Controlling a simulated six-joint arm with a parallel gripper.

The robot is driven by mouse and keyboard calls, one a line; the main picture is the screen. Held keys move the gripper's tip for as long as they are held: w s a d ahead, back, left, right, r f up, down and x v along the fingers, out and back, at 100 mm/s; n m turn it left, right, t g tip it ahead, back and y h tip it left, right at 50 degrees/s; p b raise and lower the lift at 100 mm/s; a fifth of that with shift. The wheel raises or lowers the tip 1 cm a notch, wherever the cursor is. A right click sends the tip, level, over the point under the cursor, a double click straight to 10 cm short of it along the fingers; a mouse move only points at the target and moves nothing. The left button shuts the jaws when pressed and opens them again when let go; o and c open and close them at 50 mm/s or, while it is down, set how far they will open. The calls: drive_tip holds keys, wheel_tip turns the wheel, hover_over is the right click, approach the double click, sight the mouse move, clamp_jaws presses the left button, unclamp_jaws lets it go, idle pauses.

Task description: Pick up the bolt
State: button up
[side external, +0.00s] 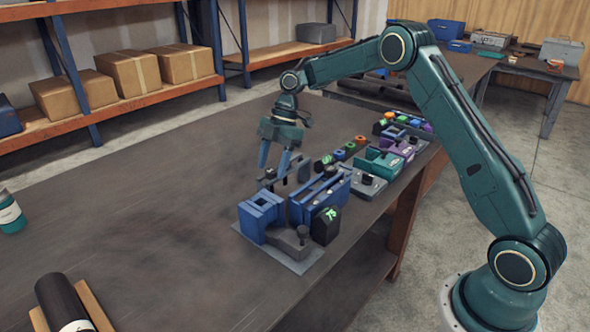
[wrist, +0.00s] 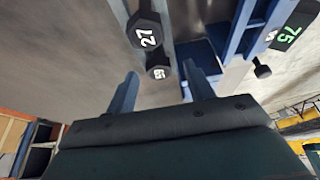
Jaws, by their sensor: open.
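Several black bolts with numbered hex heads show in the wrist view. One marked 27 (wrist: 146,30) is at the top. A smaller one (wrist: 158,66), its number hard to read, appears between my fingertips. My gripper (wrist: 160,72) is open, with its two blue fingers apart and nothing visibly held. In the side view my gripper (side external: 273,168) points down over the blue and grey holders, close above dark bolt heads that are too small to tell apart. A large black hex piece with a green 75 (side external: 326,223) stands at the holders' front; it also shows in the wrist view (wrist: 287,38).
A blue block (side external: 262,215) stands on a grey plate, beside a grey piece with a small dark bolt (side external: 303,231). More coloured holders (side external: 378,161) line the table's right edge. A black cylinder (side external: 60,298) lies at the lower left. The table's middle is clear.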

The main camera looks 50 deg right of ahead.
drive_tip(key=shift+c, duration=0.4)
clamp_jaws()
drive_tip(key=shift+r, duration=0.1)
wheel_tip(320, 180, up, 10)
drive_tip(key=shift+f, duration=0.2)
idle(0.4)
drive_tip(key=shift+r, duration=0.1)
drive_tip(key=shift+a, duration=0.15)
idle(0.6)
